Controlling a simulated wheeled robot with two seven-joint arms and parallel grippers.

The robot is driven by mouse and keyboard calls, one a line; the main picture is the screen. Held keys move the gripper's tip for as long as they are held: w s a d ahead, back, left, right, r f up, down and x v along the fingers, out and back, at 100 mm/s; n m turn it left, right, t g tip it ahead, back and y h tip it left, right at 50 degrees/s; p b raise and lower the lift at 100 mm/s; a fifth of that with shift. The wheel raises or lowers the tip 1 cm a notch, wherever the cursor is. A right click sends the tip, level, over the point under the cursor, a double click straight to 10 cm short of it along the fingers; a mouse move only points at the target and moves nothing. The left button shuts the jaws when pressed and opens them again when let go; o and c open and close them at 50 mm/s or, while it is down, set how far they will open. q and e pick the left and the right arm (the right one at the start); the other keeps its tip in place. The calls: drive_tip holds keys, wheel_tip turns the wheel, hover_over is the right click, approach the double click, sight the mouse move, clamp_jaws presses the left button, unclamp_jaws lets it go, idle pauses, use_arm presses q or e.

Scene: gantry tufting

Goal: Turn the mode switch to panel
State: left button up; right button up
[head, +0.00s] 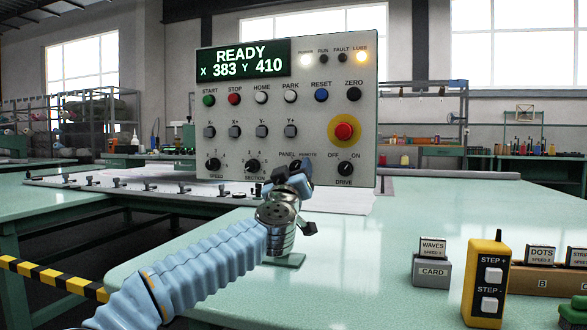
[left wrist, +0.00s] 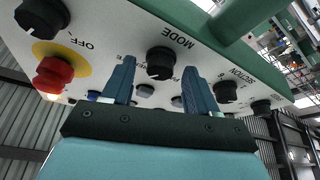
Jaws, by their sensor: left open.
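The mode switch is a black round knob on the white control panel (head: 220,125), below the PANEL label. In the head view my left gripper covers most of the knob (head: 304,167). In the left wrist view the knob (left wrist: 160,60) shows whole, beside an upside-down MODE label. My left gripper (head: 290,182) is open in front of the panel's lower edge. In the left wrist view its two blue fingers (left wrist: 158,78) stand on either side of the knob, with gaps visible. I cannot tell whether they reach around it, or which way its pointer faces. My right gripper is not in view.
The section knob (head: 253,166) and drive knob (head: 345,168) flank the mode switch. A red stop button (head: 344,131) sits above right. A yellow pendant (head: 487,278) and a WAVES card block (head: 432,262) stand on the green table (head: 375,235), right. Its middle is clear.

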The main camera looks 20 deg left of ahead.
use_arm(q)
drive_tip(key=c, duration=1)
drive_tip(key=shift+r, duration=0.1)
drive_tip(key=n+y+p, duration=0.1)
drive_tip(key=n, duration=0.1)
drive_tip(key=n+y+p, duration=0.1)
drive_tip(key=n, duration=0.2)
drive_tip(key=shift+d+r+g+p, duration=0.15)
drive_tip(key=shift+r+g+p, duration=0.05)
drive_tip(key=shift+g+p, duration=0.2)
drive_tip(key=n+p, duration=0.1)
drive_tip(key=n, duration=0.1)
drive_tip(key=n+g+y+p, duration=0.1)
drive_tip(key=n, duration=0.1)
drive_tip(key=shift+r+g+y+p, duration=0.1)
drive_tip(key=shift+g+y+p, duration=0.2)
drive_tip(key=shift+p, duration=0.05)
drive_tip(key=n+p, duration=0.1)
drive_tip(key=n, duration=0.1)
drive_tip(key=n+g+p, duration=0.1)
drive_tip(key=n, duration=0.1)
drive_tip(key=shift+g+y, duration=0.3)
drive_tip(key=shift+n+g+p, duration=0.6)
drive_tip(key=shift+n+p, duration=0.4)
drive_tip(key=shift+n, duration=0.7)
